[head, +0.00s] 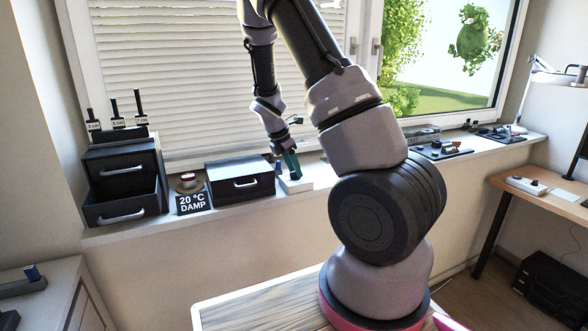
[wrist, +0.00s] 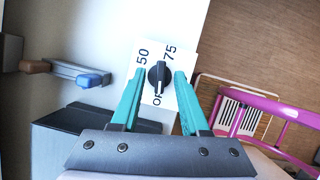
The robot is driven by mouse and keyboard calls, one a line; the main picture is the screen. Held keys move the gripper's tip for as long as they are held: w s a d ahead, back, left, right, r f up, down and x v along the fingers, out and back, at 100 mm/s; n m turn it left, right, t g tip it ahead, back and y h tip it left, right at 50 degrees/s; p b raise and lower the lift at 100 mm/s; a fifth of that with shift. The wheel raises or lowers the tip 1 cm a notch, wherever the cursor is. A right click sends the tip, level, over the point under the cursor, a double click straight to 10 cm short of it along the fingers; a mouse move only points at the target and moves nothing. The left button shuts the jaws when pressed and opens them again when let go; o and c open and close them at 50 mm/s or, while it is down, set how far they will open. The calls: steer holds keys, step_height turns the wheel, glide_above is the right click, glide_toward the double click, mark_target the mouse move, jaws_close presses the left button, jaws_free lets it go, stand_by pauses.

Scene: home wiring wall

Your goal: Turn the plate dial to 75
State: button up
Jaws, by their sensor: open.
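The plate dial is a black knob (wrist: 158,78) on a white plate (wrist: 149,45) in the wrist view. The plate reads 50 at upper left, 75 at upper right and OFF, partly hidden, at the bottom. A pale mark at the knob's lower end appears to point towards OFF. My gripper (wrist: 161,77) has teal fingers standing apart, one on each side of the knob, with visible gaps. In the head view, my gripper (head: 291,167) is low over a white block (head: 296,186) on the windowsill; the knob is not clear there.
A black drawer box (head: 240,187) stands just left of the white block. Further left are a "20 °C DAMP" sign (head: 192,203) and a black drawer unit (head: 122,180). The wrist view shows a blue-ended handle (wrist: 90,80) at left and a pink frame (wrist: 262,105) at right.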

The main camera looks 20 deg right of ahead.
jaws_close()
